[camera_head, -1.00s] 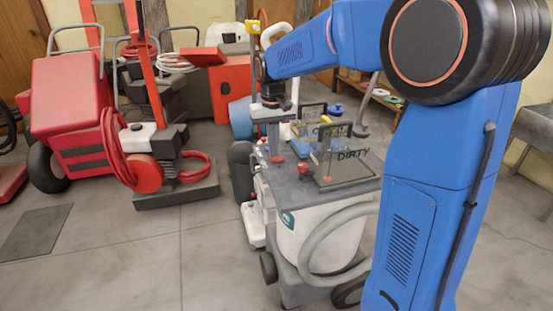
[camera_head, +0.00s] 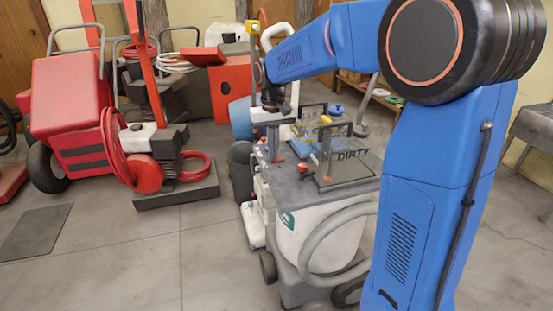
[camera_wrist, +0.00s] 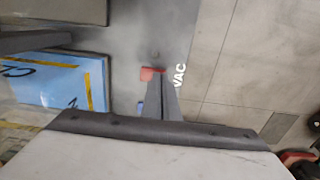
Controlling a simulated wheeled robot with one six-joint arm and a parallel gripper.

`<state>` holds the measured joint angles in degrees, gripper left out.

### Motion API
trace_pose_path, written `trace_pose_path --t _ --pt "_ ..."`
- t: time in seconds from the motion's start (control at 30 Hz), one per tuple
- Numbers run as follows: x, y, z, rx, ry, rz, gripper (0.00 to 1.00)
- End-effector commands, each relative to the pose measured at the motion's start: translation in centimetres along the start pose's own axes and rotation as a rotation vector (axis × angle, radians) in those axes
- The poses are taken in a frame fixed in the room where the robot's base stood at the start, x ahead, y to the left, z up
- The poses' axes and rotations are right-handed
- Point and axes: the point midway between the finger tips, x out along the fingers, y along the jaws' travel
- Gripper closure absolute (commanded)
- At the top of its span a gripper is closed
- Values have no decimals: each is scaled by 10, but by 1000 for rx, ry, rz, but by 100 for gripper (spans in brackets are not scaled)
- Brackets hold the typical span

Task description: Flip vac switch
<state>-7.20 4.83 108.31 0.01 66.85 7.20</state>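The vac switch (camera_wrist: 152,73) is a small red lever on the grey top of the white wheeled machine (camera_head: 318,240). The white VAC label (camera_wrist: 179,76) is beside it in the wrist view. My gripper (camera_head: 273,155) points down over the left edge of the machine's top. In the wrist view its fingers (camera_wrist: 161,88) look closed together, with their tips at the red lever. Whether they touch it I cannot tell. The fingers partly hide the lever.
Clear-framed tanks marked DIRTY (camera_head: 350,160) and CLEAN stand on the machine, right of my gripper. Another red knob (camera_head: 303,168) is near them. A grey hose (camera_head: 312,262) loops at the side. Red machines (camera_head: 75,115) stand left; floor in front is clear.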

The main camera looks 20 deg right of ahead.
Motion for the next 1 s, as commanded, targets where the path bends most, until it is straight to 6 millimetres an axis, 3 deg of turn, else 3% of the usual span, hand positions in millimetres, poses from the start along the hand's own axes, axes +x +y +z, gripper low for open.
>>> trace_pose_path --t 0.27,1.0 --pt "-2 0 0 0 0 0 100" --pt "-49 0 0 0 0 0 100"
